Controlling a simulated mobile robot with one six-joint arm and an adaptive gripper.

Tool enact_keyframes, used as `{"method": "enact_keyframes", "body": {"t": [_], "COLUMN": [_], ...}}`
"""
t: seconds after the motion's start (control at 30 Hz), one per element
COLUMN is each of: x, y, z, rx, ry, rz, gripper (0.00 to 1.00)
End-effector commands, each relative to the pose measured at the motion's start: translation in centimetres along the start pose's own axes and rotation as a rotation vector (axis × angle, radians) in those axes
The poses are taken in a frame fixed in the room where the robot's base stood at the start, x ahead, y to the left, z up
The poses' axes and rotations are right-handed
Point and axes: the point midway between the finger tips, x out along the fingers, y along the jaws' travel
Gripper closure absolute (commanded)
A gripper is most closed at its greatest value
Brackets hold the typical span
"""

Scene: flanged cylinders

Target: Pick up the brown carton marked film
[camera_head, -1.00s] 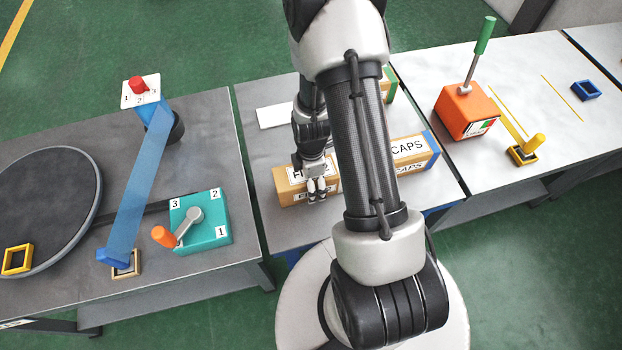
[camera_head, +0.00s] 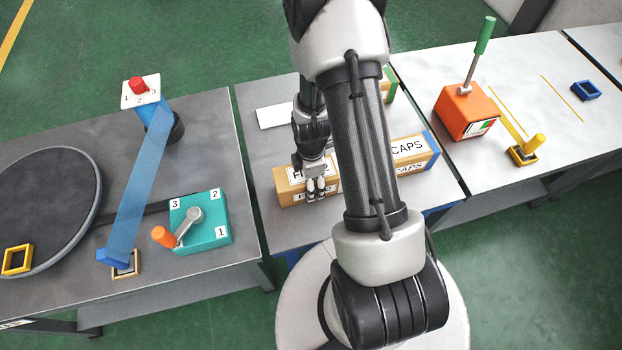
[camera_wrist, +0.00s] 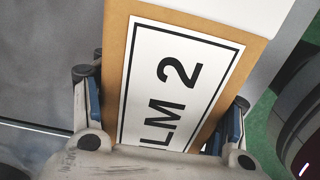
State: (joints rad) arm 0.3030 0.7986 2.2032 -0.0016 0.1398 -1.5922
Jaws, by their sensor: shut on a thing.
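The brown carton marked film (camera_head: 289,188) stands on the middle table in the head view, its label partly hidden by my gripper. In the wrist view the carton (camera_wrist: 116,48) fills the middle, with a white label ending in "LM 2". My gripper (camera_head: 316,190) is shut on the carton, with one finger on each side of it in the wrist view (camera_wrist: 160,120). I cannot tell whether the carton touches the table.
A brown carton marked caps (camera_head: 411,149) stands to the right, partly behind my arm. A teal box with a crank (camera_head: 205,232) is on the left table. An orange box with a green-handled lever (camera_head: 466,112) is on the right table.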

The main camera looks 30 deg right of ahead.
Motion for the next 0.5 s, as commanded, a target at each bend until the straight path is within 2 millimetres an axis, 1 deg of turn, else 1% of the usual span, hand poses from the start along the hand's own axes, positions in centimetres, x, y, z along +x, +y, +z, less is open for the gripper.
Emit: {"method": "enact_keyframes", "body": {"t": [0.17, 0.27, 0.37, 0.5], "x": [-0.1, -0.6, -1.4, -3.7], "y": [0.1, 0.1, 0.1, 0.1], "z": [0.0, 0.0, 0.0, 0.0], "rx": [0.0, 0.0, 0.0, 0.0], "ry": [0.0, 0.0, 0.0, 0.0], "rz": [0.002, 0.002, 0.003, 0.005], "gripper": [0.83, 0.83, 0.83, 0.83]}}
